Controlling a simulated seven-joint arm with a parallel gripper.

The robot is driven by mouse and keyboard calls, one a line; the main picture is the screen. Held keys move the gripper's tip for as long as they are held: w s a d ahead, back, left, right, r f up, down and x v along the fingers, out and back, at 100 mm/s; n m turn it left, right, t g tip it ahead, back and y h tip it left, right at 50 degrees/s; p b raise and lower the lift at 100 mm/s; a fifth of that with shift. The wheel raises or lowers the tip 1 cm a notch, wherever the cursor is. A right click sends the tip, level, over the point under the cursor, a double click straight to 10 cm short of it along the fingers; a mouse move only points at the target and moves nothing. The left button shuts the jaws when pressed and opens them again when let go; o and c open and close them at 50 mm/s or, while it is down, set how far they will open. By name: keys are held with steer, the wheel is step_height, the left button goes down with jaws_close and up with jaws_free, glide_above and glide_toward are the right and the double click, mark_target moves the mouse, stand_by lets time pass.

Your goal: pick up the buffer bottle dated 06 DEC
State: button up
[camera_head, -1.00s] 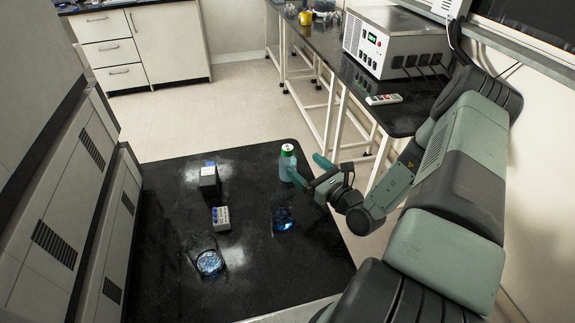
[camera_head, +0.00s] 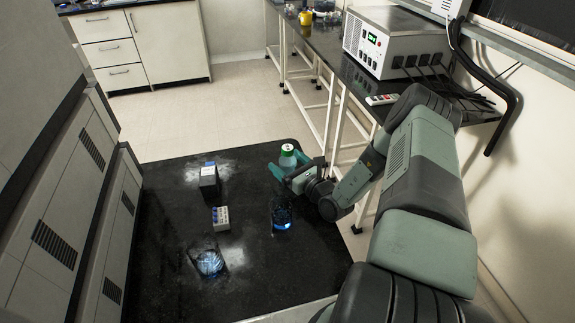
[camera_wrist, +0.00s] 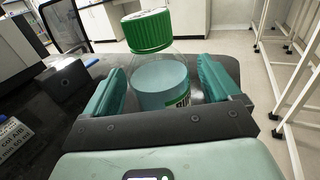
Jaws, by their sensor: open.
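The bottle (camera_head: 288,151) stands upright near the far right edge of the black table. It is clear, with a green cap and pale blue liquid. In the wrist view the gap at the left finger looks small, and the right finger is close too. I cannot tell whether either touches. The bottle's base is hidden behind the gripper body.
On the black table (camera_head: 165,290) stand a dark box (camera_head: 208,177), a small grey labelled box (camera_head: 220,217) and two glass vessels, one at the front (camera_head: 208,262) and one near my wrist (camera_head: 282,217). A side bench (camera_head: 350,78) runs behind my arm.

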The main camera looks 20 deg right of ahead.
steer(key=shift+x, duration=1)
steer(key=shift+c, duration=0.3)
